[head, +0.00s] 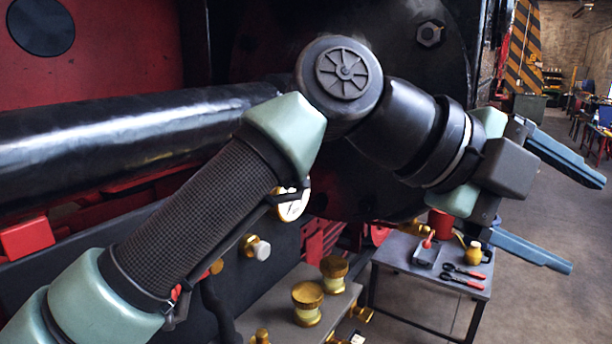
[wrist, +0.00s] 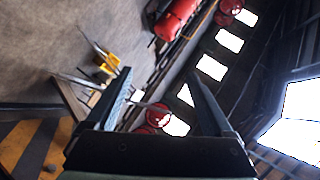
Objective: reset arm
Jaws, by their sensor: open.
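My gripper (head: 560,208) is at the right side of the head view, at the end of my arm, which reaches across the picture. Its two blue-grey fingers are spread wide apart with nothing between them. In the wrist view my gripper (wrist: 158,92) also shows both fingers apart and empty. The fingers point to the right in the head view, in free air above the level of a small table (head: 400,247). My arm hides part of the locomotive behind it.
A large black and red locomotive, with a long black cylinder (head: 110,135), stands close behind my arm. Brass fittings (head: 308,303) stand on a grey surface below. Open floor (head: 560,310) lies right.

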